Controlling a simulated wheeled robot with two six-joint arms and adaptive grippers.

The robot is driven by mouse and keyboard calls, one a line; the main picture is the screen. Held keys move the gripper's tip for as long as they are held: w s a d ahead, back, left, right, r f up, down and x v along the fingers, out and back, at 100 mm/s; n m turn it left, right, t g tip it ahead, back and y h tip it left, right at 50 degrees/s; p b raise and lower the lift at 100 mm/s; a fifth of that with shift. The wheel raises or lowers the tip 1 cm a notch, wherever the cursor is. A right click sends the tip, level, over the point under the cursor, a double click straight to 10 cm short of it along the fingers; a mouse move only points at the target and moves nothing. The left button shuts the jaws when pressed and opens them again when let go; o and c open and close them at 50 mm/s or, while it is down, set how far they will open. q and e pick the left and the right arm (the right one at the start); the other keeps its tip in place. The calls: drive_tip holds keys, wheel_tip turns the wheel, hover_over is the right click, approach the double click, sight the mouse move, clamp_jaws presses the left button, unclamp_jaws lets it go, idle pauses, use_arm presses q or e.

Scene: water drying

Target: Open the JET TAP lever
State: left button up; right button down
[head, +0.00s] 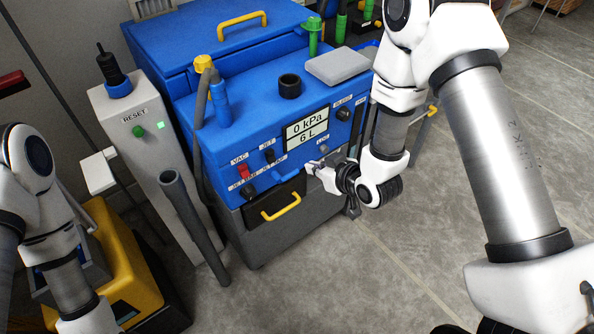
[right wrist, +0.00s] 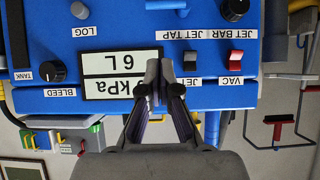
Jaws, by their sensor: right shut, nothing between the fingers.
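In the head view the lever (head: 282,177) sits low on the blue machine's front panel, partly hard to make out. My right gripper (head: 314,170) is near the panel, to the right of the lever. In the right wrist view my right gripper (right wrist: 160,82) is shut and empty, its tips in front of the display's edge, apart from the lever. My left gripper is outside the view.
The JET BAR knob (head: 249,191), red VAC switch (head: 243,171) and black JET switch (head: 270,156) are close by. The display (head: 306,129) reads 0 kPa and 6 L. A drawer with a yellow handle (head: 281,207) is below. A grey RESET post (head: 150,150) stands left.

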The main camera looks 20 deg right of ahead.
hover_over(297, 172)
drive_tip(key=s, duration=0.2)
wheel_tip(297, 172, down, 4)
drive_tip(key=f, duration=0.3)
drive_tip(key=shift+a, duration=0.25)
drive_tip(key=shift+f, duration=0.5)
